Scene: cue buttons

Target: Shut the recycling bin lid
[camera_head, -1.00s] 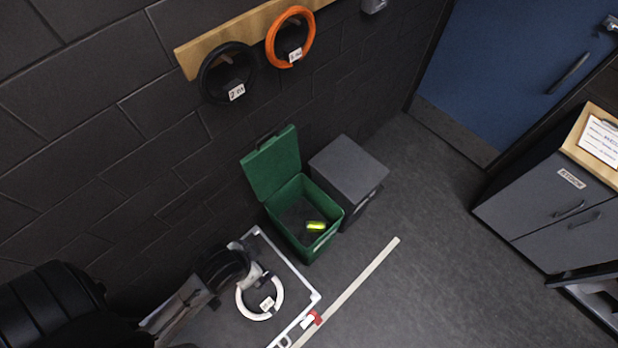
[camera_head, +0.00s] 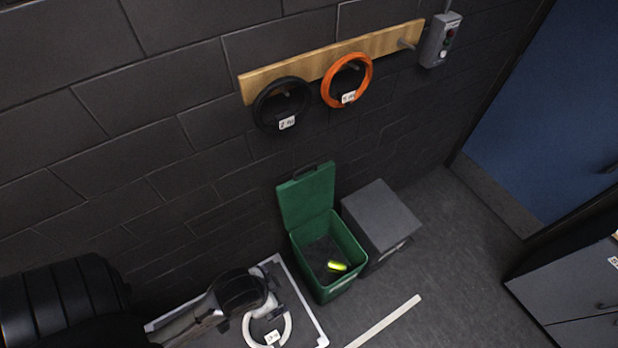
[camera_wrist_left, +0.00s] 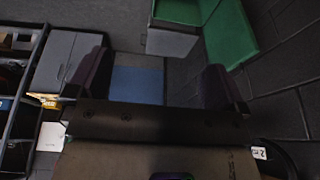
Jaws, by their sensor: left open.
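The green recycling bin (camera_head: 346,238) stands on the floor by the dark wall in the head view. Its green lid (camera_head: 308,196) is open, tilted up towards the wall. A yellow-green item (camera_head: 337,266) lies inside on the dark bottom. My left gripper (camera_head: 272,292) is left of the bin and apart from it, above a white ring. In the left wrist view, the fingers (camera_wrist_left: 158,82) are spread wide with nothing between them. Green bin parts (camera_wrist_left: 232,35) show at the top right there. My right gripper is in neither view.
A grey box (camera_head: 382,215) stands close against the bin's right side. A white-edged frame on the floor holds the white ring (camera_head: 248,328). Black and orange rings (camera_head: 346,81) hang on a wooden rail above. Floor is clear at right, around the pale strip (camera_head: 385,322).

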